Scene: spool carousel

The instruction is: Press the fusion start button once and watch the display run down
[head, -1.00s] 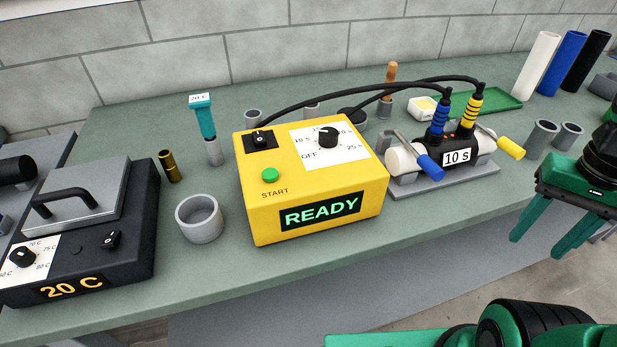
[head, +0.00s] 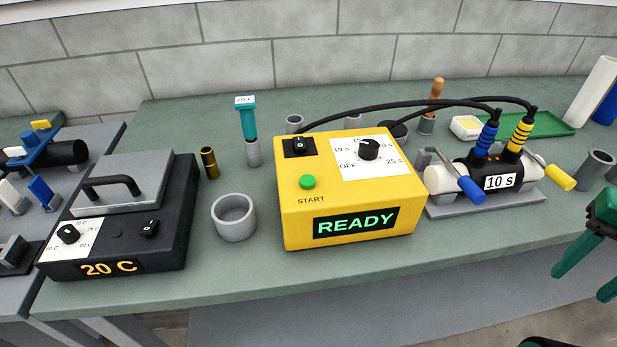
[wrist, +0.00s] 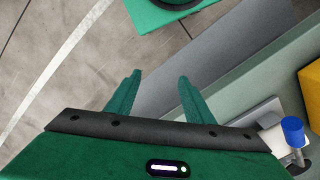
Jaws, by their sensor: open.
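The yellow fusion box (head: 290,218) stands on the green bench. Its round green start button (head: 308,182) is on the top face at the left, above the word START. The display (head: 367,223) on its front reads READY in green letters. A black dial (head: 368,149) sits on a white scale on the top face. My gripper (head: 585,272) is at the right edge of the head view, partly cut off, well to the right of the box. In the wrist view my gripper (wrist: 158,80) is open and empty, with its fingers apart over the floor beside the bench.
Black cables run from the box to a clamped white pipe with a black coupler (head: 485,175) marked 10 s. A black heating plate (head: 118,255) showing 20 C stands at the left. A grey cup (head: 234,222) sits between it and the box. The front bench strip is clear.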

